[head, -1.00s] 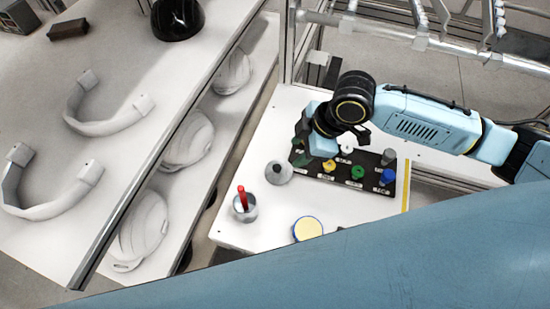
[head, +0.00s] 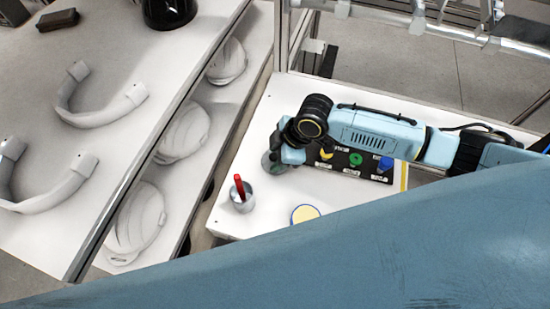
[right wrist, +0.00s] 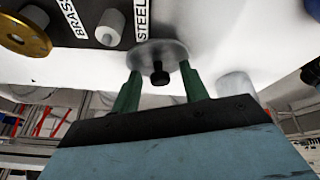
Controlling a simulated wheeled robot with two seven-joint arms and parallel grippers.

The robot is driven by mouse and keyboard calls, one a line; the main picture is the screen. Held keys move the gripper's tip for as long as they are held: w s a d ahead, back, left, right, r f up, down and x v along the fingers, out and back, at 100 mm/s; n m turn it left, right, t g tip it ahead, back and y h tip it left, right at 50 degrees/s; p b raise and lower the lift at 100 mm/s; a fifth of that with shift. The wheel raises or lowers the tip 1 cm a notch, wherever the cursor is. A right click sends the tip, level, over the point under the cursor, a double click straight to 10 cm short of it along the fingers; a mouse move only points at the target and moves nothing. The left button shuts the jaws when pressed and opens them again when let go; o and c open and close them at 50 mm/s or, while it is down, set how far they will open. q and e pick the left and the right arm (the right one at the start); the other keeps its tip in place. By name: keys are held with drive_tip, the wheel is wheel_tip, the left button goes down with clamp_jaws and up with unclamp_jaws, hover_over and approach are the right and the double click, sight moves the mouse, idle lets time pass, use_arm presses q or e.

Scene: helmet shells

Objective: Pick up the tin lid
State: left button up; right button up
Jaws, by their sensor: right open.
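The tin lid is a grey metal disc (right wrist: 172,48) with a small black knob (right wrist: 159,73) in the right wrist view. In the head view it is mostly hidden under my right gripper (head: 274,160). In the right wrist view the two green fingers of my right gripper (right wrist: 161,70) are apart, one on each side of the knob, with their tips close to the disc. I cannot tell if they touch it. My left gripper is not in view.
Beside the lid stands a metal cup (head: 243,203) with a red handle in it. A cream disc with a blue rim (head: 305,214) lies nearer. A black labelled board (head: 350,172) with coloured knobs lies partly under my right arm. White helmet shells (head: 137,222) lie on the left shelf.

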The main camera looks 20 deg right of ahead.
clamp_jaws()
drive_tip(key=shift+r, duration=0.15)
